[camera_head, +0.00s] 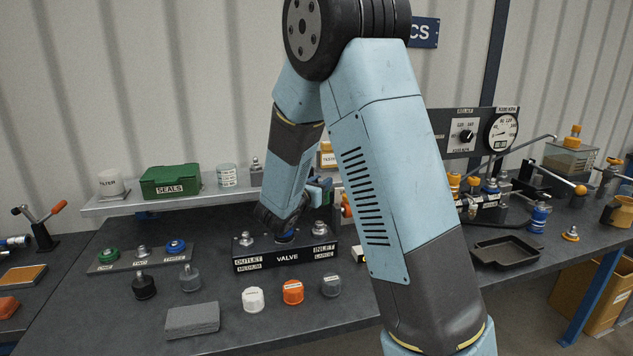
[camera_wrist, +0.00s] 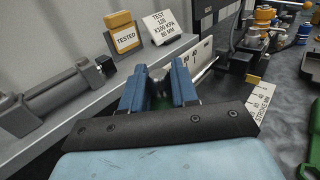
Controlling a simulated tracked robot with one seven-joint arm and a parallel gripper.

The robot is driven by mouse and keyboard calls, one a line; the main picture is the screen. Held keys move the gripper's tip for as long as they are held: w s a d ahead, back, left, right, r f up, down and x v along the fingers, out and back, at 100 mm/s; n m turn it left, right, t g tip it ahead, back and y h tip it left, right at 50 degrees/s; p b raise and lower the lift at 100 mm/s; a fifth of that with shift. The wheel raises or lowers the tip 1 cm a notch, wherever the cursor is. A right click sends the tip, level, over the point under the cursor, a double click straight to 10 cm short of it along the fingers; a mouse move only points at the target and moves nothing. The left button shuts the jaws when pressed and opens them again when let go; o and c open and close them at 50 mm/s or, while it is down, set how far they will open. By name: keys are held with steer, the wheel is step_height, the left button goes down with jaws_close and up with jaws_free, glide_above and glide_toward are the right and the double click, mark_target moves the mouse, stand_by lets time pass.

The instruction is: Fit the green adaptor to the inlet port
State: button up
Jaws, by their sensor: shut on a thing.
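My gripper (camera_wrist: 157,88) has blue fingers shut on a mostly hidden piece that looks grey on top and dark green below. In the head view my gripper (camera_head: 320,186) is above and behind the valve block, partly hidden by my arm. The inlet port (camera_head: 320,229), labelled INLET LARGE, is a metal fitting at the block's right end. The block (camera_head: 287,256) also carries the outlet port (camera_head: 246,240), labelled MEDIUM, and a blue part at its middle. A green-ringed fitting (camera_head: 108,256) sits at the left of a rack; I cannot tell its relation to the held piece.
The rack (camera_head: 125,266) also holds a bare metal fitting and a blue-ringed one (camera_head: 176,247). Caps (camera_head: 292,291) and a grey pad (camera_head: 192,320) lie in front. A shelf with a green SEALS box (camera_head: 170,181) runs behind. A black tray (camera_head: 503,252) lies right.

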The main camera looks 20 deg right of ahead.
steer(key=shift+a, duration=0.2)
steer(key=shift+s+f, duration=0.1)
glide_above(319, 223)
steer(key=shift+f, duration=2.75)
steer(key=shift+f, duration=1.9)
stand_by(0.9)
steer(key=o, duration=1)
steer(key=shift+c, duration=0.2)
steer(key=v, duration=1.3)
steer(key=shift+s+a, duration=0.2)
